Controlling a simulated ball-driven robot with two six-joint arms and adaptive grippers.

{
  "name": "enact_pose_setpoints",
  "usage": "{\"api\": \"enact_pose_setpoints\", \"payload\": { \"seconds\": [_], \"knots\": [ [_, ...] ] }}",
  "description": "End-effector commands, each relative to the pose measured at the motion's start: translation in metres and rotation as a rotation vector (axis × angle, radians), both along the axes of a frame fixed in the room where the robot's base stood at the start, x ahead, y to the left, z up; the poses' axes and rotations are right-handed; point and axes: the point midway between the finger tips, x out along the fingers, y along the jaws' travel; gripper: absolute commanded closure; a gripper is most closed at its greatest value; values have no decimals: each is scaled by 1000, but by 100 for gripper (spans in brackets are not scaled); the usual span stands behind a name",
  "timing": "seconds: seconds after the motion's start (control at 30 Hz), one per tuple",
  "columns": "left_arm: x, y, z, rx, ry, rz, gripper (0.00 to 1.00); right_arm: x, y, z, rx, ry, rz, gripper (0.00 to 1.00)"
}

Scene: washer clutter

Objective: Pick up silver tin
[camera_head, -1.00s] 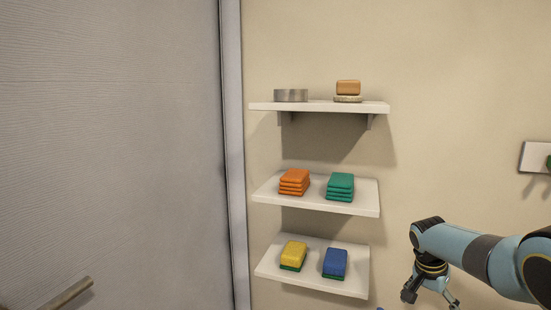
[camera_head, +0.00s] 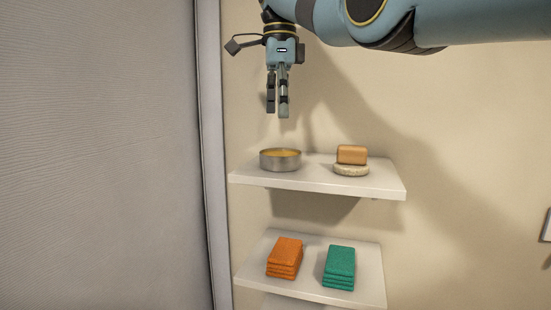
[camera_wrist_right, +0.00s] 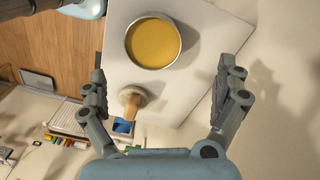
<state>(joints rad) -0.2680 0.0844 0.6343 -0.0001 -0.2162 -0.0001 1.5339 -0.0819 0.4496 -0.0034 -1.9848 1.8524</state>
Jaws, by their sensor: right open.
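The silver tin (camera_head: 280,160) is round and low, with yellow-orange contents. It stands on the left part of the top white shelf (camera_head: 315,184). My right gripper (camera_head: 278,113) points down above the tin, apart from it and empty. In the right wrist view the gripper (camera_wrist_right: 165,97) is open, its two fingers spread wide. There the tin (camera_wrist_right: 153,41) shows from above, beyond the fingertips and between their lines. My left gripper is not in view.
Orange cloths (camera_head: 285,257) and green cloths (camera_head: 339,267) are stacked on the shelf below. A grey panel (camera_head: 100,150) stands at the left.

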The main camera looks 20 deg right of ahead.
Motion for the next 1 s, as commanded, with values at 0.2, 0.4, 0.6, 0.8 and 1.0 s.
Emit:
{"api": "enact_pose_setpoints", "payload": {
  "seconds": [0.2,0.4,0.6,0.8,1.0],
  "knots": [
    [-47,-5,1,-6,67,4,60,-1,-1,-34,1,1,0,0],
    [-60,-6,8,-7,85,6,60,-2,0,-50,0,2,0,0],
    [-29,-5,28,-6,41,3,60,-6,0,-78,-1,2,0,0],
    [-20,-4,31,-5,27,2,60,-6,0,-93,0,-1,0,0],
    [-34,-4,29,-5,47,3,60,-6,0,-94,0,-1,0,5]
  ]
}}
